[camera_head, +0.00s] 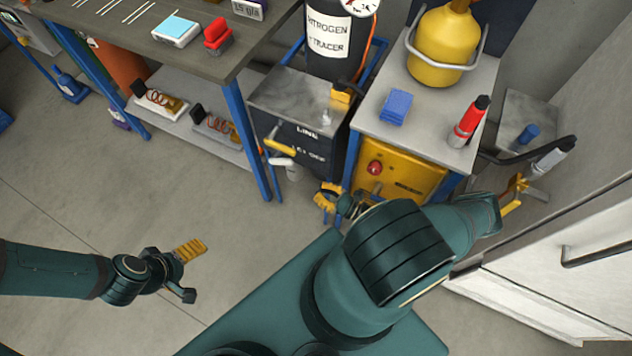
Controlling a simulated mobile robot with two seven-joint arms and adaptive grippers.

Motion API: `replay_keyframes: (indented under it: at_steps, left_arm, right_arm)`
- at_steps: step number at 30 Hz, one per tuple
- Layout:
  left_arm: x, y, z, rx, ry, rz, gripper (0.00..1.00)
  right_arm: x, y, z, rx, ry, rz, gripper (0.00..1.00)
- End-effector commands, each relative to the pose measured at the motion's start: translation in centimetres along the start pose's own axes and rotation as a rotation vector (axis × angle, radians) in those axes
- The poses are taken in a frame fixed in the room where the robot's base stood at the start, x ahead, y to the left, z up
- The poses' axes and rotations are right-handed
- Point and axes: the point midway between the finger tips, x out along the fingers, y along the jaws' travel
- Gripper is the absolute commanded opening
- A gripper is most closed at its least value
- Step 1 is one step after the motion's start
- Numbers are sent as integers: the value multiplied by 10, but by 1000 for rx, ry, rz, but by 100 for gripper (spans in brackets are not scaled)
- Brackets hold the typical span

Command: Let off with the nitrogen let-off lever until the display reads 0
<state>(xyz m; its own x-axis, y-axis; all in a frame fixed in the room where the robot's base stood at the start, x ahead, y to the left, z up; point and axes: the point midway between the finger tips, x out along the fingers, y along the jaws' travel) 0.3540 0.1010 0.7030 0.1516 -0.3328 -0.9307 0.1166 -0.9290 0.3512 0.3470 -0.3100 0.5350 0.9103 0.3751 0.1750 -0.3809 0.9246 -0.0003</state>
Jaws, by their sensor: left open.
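A black box (312,165) with a grey top stands beside the blue-legged bench. Its front carries white lettering, partly readable as "LINE". A yellow lever handle (278,147) sticks out of this front on the left. A dark cylinder (330,42) labelled "NITROGEN TRACER" stands behind the box, with a round gauge (358,5) cut by the top edge. I cannot read a number on any display for the line. My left gripper (190,271) is open and empty over the floor, well left of and nearer than the box. My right gripper (328,198) is near the box's lower right, apart from the lever; its fingers are small and partly hidden.
A white cabinet (570,270) bounds the right. Open floor lies at left.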

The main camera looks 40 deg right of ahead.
Motion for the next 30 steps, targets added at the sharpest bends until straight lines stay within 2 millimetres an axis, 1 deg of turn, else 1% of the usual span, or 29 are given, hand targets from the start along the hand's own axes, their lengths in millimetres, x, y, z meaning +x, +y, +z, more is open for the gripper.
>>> replay_keyframes:
  at_steps: [1, 9, 12, 13, 17, 21, 30]
  left_arm:
    - [1, 0, 0, 0, 0, 0, 85]
    - [6, -2, -1, 0, 3, 0, 85]
    - [8, -3, -1, 1, 4, 0, 85]
    - [8, -3, -1, 1, 4, 0, 85]
    - [6, -2, -1, 1, 4, 0, 85]
    - [7, -2, -1, 1, 4, 0, 85]
    - [7, -3, -1, 1, 4, 0, 85]
  right_arm:
    - [10, 1, 0, 1, -3, 1, 0]
    - [63, 1, 0, 3, -3, 2, 0]
    - [82, 1, -1, 2, -2, 2, 0]
    - [86, 1, 2, 1, -3, 1, 0]
    - [97, 0, 17, 0, -2, 2, 0]
    - [106, 0, 25, 0, 0, 1, 0]
    - [109, 0, 28, 0, 1, 1, 0]
